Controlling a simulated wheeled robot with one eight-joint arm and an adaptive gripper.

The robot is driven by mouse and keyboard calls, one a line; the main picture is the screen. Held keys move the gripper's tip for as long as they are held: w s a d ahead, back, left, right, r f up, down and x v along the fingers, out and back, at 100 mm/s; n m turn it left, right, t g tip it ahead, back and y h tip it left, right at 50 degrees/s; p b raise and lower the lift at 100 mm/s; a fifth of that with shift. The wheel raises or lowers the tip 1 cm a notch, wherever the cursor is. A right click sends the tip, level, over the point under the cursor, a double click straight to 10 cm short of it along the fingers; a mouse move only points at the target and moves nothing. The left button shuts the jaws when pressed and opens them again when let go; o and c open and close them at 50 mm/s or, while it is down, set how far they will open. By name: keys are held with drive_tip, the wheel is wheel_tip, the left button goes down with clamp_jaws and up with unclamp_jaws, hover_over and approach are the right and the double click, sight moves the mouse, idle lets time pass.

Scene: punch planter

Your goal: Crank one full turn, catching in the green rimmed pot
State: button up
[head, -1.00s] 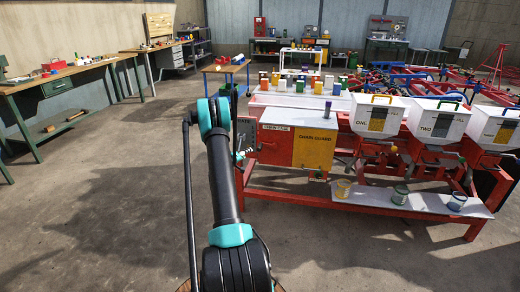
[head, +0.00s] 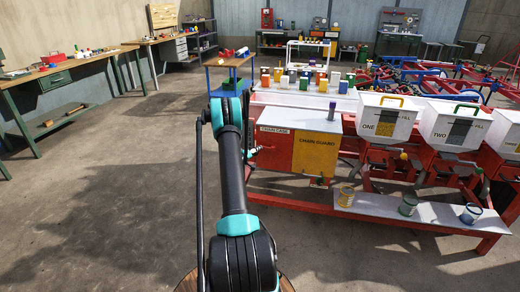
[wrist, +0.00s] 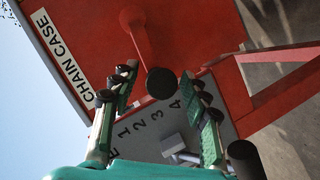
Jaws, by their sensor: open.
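The crank shows in the wrist view as a red arm (wrist: 138,40) with a dark round knob (wrist: 160,83) on the chain case. My gripper (wrist: 159,80) is open, with one finger on each side of the knob in the picture; I see no contact and cannot tell the depth between them. In the head view my arm hides the gripper.
A yellow rimmed pot (head: 346,197) and a blue rimmed pot (head: 471,214) flank the green one. A grey dial plate (wrist: 165,130) with numbers lies past my fingers. The red frame (wrist: 285,75) slants at right. Clear floor (head: 100,190) lies left of the machine.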

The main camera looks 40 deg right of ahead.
drive_tip(key=shift+w+d+f, duration=0.15)
drive_tip(key=shift+w+d, duration=0.05)
drive_tip(key=shift+d, duration=0.25)
clamp_jaws()
